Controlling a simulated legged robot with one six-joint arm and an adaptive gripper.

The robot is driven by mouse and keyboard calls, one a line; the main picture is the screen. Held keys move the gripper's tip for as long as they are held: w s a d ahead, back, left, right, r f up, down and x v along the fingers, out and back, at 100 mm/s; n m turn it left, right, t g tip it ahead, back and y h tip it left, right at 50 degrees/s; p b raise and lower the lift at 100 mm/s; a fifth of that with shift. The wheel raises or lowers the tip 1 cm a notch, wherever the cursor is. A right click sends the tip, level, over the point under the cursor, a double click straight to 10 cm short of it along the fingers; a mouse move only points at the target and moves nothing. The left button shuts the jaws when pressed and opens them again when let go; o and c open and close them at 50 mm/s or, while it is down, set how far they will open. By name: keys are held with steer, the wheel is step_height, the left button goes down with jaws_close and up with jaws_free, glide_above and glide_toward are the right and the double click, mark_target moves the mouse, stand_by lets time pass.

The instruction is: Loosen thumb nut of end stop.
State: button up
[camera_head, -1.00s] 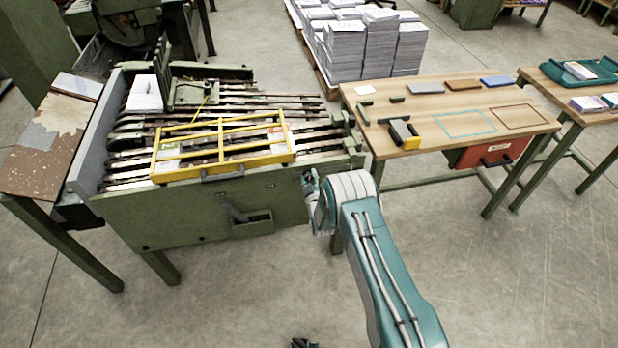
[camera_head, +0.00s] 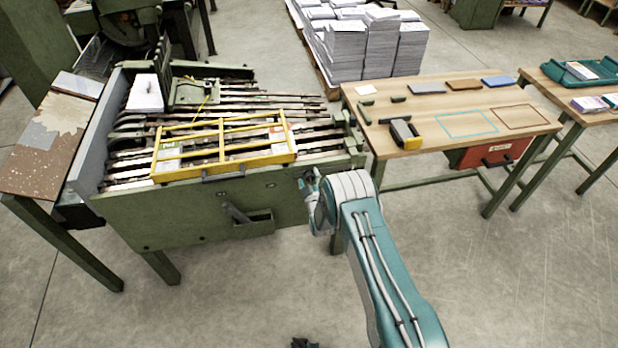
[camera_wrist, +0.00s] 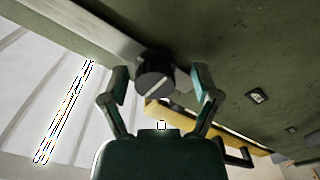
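The thumb nut is a dark round knob (camera_wrist: 154,80) with a pale line across its face, in the wrist view. It sits at the end of a grey bar (camera_wrist: 98,28) along a green panel; I take the bar to be part of the end stop. My gripper (camera_wrist: 161,76) is open, with one finger on each side of the nut and a visible gap on both sides. In the head view my wrist (camera_head: 325,205) is at the right front corner of the green machine (camera_head: 185,215); the nut cannot be made out there.
A yellow guard frame (camera_head: 223,148) lies over the machine's rails. A wooden table (camera_head: 450,110) with a yellow-and-black tool (camera_head: 403,134) stands close on the right. Paper stacks (camera_head: 365,45) are behind.

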steer(key=shift+d, duration=0.1)
steer(key=v, duration=1.2)
steer(key=shift+w, duration=0.1)
steer(key=w+d+r+m+g+h, duration=0.1)
steer(key=w+r, duration=0.2)
steer(key=r, duration=0.4)
steer(key=w+d+r+m+g+h, duration=0.1)
steer(key=w+r, duration=0.1)
steer(key=r, duration=0.5)
steer(key=s+d+r+m+g+h, duration=0.1)
steer(key=s+d+r+m+g, duration=0.15)
steer(key=r, duration=0.55)
steer(key=s+d+r+m+g, duration=0.1)
steer(key=s+d+r, duration=0.15)
steer(key=r, duration=0.45)
steer(key=s+d+r+m+g+h, duration=0.1)
steer(key=s+d+r, duration=0.2)
steer(key=s+r, duration=0.3)
steer(key=s+d+r+m+g, duration=0.2)
steer(key=s+d+r, duration=0.15)
steer(key=s, duration=0.35)
steer(key=s+d+r+m+g, duration=0.1)
steer(key=s, duration=0.9)
steer(key=s+d+r+m+g+h, duration=0.1)
steer(key=s+d+m+g, duration=0.1)
steer(key=s, duration=0.8)
steer(key=shift+s+d+r, duration=0.25)
steer(key=shift+s+r, duration=0.1)
